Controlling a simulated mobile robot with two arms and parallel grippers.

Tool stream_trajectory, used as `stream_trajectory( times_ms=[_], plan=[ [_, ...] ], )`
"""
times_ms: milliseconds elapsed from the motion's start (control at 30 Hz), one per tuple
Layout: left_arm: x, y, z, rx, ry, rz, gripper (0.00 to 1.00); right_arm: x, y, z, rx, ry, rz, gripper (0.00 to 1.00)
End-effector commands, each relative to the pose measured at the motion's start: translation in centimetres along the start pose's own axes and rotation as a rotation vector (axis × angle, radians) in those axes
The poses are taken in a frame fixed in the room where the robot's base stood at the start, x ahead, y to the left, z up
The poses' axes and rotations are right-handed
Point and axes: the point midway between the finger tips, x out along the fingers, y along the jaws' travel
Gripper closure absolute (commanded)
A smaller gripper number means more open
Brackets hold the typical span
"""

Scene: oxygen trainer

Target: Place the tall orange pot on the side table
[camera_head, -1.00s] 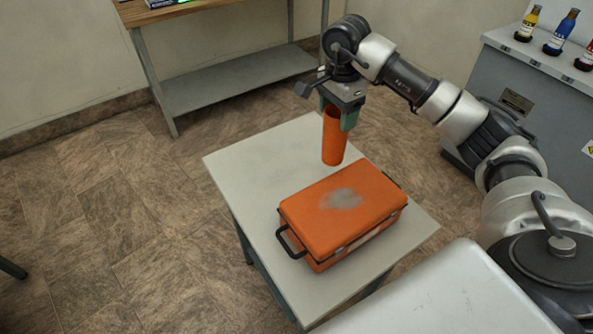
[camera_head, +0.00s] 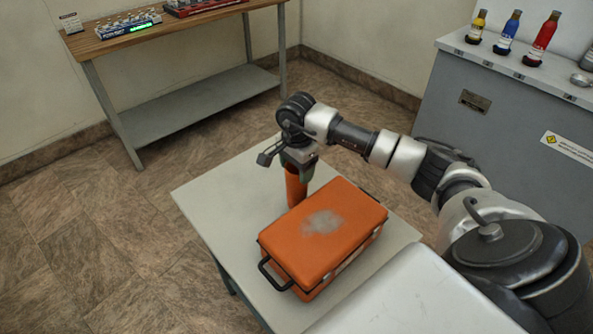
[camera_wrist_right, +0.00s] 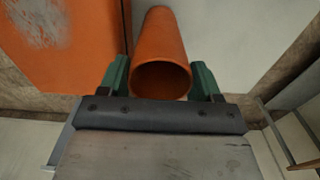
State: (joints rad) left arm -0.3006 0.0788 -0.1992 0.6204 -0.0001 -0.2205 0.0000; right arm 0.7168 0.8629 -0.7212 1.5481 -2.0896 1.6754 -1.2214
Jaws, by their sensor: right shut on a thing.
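The tall orange pot (camera_head: 295,191) is upright at the far part of the side table (camera_head: 222,203), just behind the orange case. My right gripper (camera_head: 297,172) is above it, shut on its upper part. In the right wrist view the pot (camera_wrist_right: 161,50) lies between the two green fingers (camera_wrist_right: 160,80), its round open mouth toward the camera. The pot's lower end is partly hidden by the case in the head view, so I cannot tell for sure whether it touches the table. My left gripper is not in view.
An orange case (camera_head: 325,235) with black handles fills much of the side table, close to the pot. A wooden workbench (camera_head: 165,30) stands at the back left. A grey cabinet (camera_head: 505,105) with several bottles stands at the right. The table's left part is clear.

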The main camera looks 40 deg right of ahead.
Motion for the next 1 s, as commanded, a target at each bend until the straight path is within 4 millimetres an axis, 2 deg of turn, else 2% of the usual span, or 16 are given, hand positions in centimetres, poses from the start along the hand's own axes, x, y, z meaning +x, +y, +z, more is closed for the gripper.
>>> stream_trajectory(
  times_ms=[100,433,467,600,633,1000],
  plan=[
    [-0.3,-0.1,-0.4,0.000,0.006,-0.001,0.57,1.4,0.1,0.0,0.000,0.000,0.002,0.72],
    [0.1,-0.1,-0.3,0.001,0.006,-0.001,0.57,1.9,0.0,0.0,0.000,0.001,0.000,0.72],
    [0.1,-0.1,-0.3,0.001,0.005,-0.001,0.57,1.9,0.0,0.0,0.000,0.001,-0.001,0.35],
    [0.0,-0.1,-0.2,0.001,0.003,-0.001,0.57,1.8,0.0,0.0,0.000,0.001,0.000,0.13],
    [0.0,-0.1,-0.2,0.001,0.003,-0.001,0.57,1.8,0.0,0.0,0.000,0.001,0.000,0.11],
    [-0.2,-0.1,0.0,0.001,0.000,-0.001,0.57,1.1,0.0,0.0,-0.001,0.001,-0.002,0.11]
  ],
)
